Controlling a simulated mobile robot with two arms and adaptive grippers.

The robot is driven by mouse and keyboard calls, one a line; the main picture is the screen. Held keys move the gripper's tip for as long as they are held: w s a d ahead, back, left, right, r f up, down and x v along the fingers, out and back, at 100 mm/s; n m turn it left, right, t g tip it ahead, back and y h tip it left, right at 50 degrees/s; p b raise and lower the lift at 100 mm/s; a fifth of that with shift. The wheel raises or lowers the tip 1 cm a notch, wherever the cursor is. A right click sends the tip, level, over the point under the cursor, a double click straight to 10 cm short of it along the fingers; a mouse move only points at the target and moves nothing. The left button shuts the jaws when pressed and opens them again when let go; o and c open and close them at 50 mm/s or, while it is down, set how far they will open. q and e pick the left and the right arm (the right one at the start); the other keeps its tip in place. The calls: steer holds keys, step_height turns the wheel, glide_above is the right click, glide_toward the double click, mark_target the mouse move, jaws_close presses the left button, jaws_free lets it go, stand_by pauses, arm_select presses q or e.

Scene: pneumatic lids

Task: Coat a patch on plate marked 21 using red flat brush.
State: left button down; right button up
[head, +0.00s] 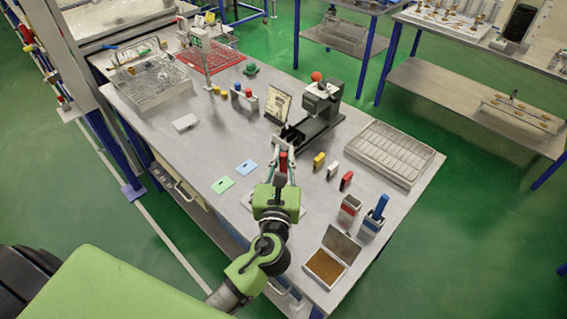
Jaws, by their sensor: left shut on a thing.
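My left gripper (282,172) is over the front middle of the table and shut on a red-handled brush (284,161). The brush's bristles are hidden by the gripper. A green plate (222,185) and a blue plate (246,167) lie flat to the left of the gripper. A pale plate (302,198) lies partly hidden beneath my gripper and wrist. The markings on the plates are too small to read, so I cannot tell which is 21. My right gripper is not in view.
A red-marked holder (349,208) and a holder with a blue brush (376,213) stand to the right. An open box with brown contents (326,266) sits at the front corner. A black machine (318,112) stands behind the gripper. The table is clear left of the plates.

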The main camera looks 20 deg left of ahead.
arm_select(q)
steer(key=shift+a+r, duration=0.15)
steer(key=shift+r, duration=0.6)
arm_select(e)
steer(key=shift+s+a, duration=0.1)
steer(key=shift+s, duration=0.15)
